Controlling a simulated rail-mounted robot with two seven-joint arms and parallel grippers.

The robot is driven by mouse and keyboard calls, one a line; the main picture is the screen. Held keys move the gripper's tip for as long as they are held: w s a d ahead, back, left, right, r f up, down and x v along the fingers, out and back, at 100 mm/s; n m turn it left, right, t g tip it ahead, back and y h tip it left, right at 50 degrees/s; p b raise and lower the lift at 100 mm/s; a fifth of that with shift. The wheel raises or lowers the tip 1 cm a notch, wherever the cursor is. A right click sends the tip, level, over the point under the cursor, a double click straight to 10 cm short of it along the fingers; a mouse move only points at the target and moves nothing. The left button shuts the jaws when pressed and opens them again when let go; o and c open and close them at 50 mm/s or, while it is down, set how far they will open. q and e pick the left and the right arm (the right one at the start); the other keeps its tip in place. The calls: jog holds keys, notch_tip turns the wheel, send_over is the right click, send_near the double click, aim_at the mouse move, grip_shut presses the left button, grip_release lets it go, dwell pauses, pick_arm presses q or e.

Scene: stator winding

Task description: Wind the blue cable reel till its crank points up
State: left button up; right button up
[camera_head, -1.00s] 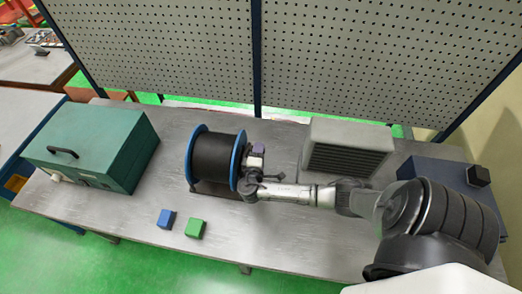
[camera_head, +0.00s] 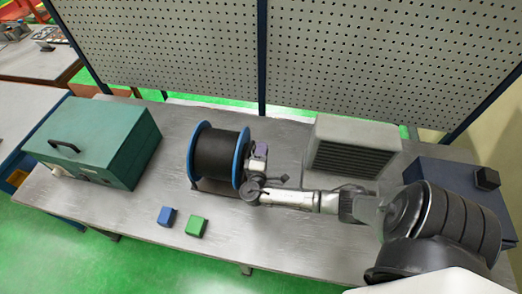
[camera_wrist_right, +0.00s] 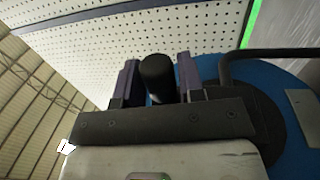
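The cable reel (camera_head: 217,153) has blue flanges and a black wound drum, and stands on the bench at the middle left in the head view. My right gripper (camera_head: 259,153) is at the reel's right-hand flange. In the right wrist view its two fingers (camera_wrist_right: 158,80) stand on either side of the black crank handle (camera_wrist_right: 158,68), which fills the gap between them. The blue flange (camera_wrist_right: 212,68) and a black hub show behind the right finger. The crank's direction is hard to tell, as the gripper hides much of it. My left gripper is not in view.
A teal case (camera_head: 95,140) stands on the left of the bench (camera_head: 300,240). A blue cube (camera_head: 166,216) and a green cube (camera_head: 196,226) lie in front of the reel. A grey vented box (camera_head: 352,147) stands behind my right arm, with a perforated panel (camera_head: 390,50) behind.

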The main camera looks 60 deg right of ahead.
jog(key=shift+o, duration=1.4)
jog(key=b+v, duration=0.3)
jog(key=v, duration=1.1)
